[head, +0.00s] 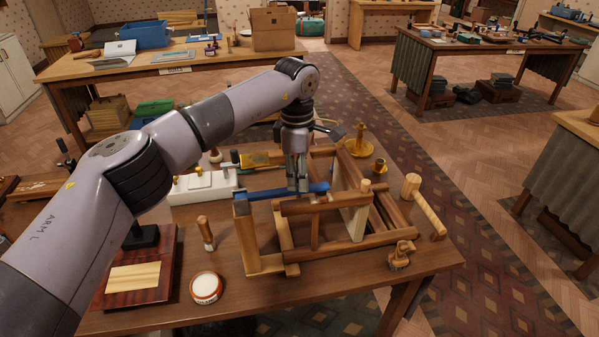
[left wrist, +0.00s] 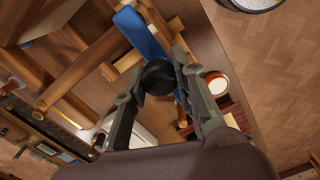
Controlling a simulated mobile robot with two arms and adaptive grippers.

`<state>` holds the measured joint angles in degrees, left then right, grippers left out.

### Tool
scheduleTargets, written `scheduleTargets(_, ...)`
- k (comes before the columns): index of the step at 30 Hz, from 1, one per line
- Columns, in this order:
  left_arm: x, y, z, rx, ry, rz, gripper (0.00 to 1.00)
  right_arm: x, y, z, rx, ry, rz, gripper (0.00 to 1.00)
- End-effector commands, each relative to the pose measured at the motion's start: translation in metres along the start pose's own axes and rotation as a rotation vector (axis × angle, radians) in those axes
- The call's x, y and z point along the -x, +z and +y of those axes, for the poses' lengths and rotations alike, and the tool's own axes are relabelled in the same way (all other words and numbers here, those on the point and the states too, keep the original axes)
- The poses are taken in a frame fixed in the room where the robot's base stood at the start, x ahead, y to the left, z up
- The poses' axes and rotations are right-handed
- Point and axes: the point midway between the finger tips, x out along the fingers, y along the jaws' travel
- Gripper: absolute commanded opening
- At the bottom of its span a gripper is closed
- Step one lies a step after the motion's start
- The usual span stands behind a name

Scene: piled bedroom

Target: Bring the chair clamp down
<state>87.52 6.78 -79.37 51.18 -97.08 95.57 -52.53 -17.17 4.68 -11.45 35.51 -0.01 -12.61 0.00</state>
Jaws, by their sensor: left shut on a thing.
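The wooden chair frame (head: 320,207) lies on its side on the brown workbench. The chair clamp, a blue bar (head: 268,194), spans the top of the frame between a left post and the right part. In the left wrist view the blue bar (left wrist: 140,33) runs under a round black knob (left wrist: 159,77). My left gripper (head: 298,187) points down over the bar. Its fingers (left wrist: 160,80) are shut on the black knob in the left wrist view. The gripper hides the knob in the head view. My right gripper is not in view.
A round white-topped tin (head: 205,288), a small wooden-handled tool (head: 206,233) and a white block (head: 203,187) are at the left.

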Motion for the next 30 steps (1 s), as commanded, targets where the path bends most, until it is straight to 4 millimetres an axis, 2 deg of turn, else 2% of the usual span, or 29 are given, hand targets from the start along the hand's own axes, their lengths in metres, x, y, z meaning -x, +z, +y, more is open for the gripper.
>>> scheduleTargets(9,-0.0044,-0.0002,-0.0019,-0.003,-0.008,0.007,0.0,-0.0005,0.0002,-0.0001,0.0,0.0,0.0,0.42)
scheduleTargets(10,-0.0045,-0.0002,-0.0019,-0.003,-0.008,0.007,0.26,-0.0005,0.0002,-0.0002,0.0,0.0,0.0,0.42)
scheduleTargets(19,-0.0029,-0.0003,-0.0013,-0.002,-0.005,0.005,0.46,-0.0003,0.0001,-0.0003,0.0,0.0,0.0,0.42)
scheduleTargets(30,0.0035,-0.0005,-0.0007,-0.001,-0.003,0.005,0.46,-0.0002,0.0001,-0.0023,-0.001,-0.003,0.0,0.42)
